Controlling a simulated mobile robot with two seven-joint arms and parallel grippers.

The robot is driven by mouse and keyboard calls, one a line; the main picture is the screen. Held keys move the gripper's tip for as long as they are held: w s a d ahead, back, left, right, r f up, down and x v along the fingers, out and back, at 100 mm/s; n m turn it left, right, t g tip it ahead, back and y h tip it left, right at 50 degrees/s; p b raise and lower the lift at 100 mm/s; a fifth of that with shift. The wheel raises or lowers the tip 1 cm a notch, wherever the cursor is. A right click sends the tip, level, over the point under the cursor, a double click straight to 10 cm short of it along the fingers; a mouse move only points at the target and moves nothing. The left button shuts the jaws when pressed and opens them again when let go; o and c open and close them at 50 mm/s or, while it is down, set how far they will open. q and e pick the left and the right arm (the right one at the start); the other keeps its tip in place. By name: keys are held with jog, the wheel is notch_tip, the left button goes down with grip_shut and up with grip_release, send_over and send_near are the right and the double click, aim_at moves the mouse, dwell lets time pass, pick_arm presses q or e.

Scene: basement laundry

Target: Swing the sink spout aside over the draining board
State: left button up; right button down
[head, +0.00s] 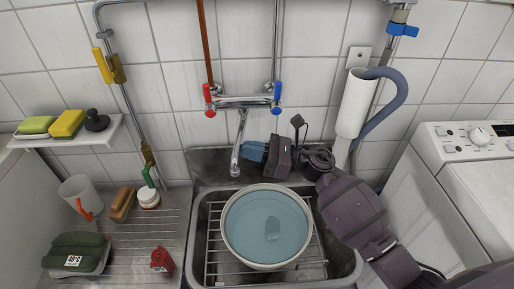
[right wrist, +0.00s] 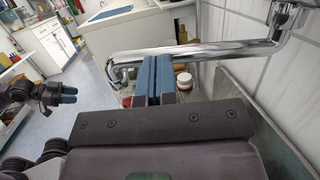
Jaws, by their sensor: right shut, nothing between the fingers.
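The chrome sink spout (head: 239,145) hangs from the wall tap between a red and a blue handle. It points forward, leaning slightly left, with its tip above the back left of the sink bowl. The ribbed steel draining board (head: 140,235) lies left of the sink. My right gripper (head: 246,151) is shut and empty, its blue fingertips close to the right side of the spout; I cannot tell whether they touch. In the right wrist view its fingers (right wrist: 154,80) overlap the chrome tube. My left gripper (right wrist: 68,95) shows small at the left there; its opening is unclear.
A round basin of water (head: 230,245) stands in the sink (head: 337,262). The draining board holds a mug (head: 80,193), a brown brush (head: 122,205), a white jar (head: 149,198), a green-lidded box (head: 75,251) and a red object (head: 162,260). A washing machine (head: 465,150) is at right.

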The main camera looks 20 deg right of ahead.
aim_at(236, 150)
jog(key=a+t, duration=0.1)
jog(key=m+t+h, duration=0.1)
jog(key=a+m+t+h+p, duration=0.1)
jog(key=shift+w+a+r+t, duration=0.2)
jog(key=shift+w+a+t, duration=0.05)
jog(key=shift+a+t, duration=0.1)
jog(key=shift+w+a+m+t+h, duration=0.2)
jog(key=shift+a+m+t+h, duration=0.15)
jog(key=shift+m+h, duration=0.15)
jog(key=a, duration=0.1)
jog(key=w+a, duration=0.2)
jog(key=shift+f+t, duration=0.25)
jog(key=shift+t, duration=0.05)
jog(key=shift+w, duration=0.1)
jog(key=shift+b, duration=0.3)
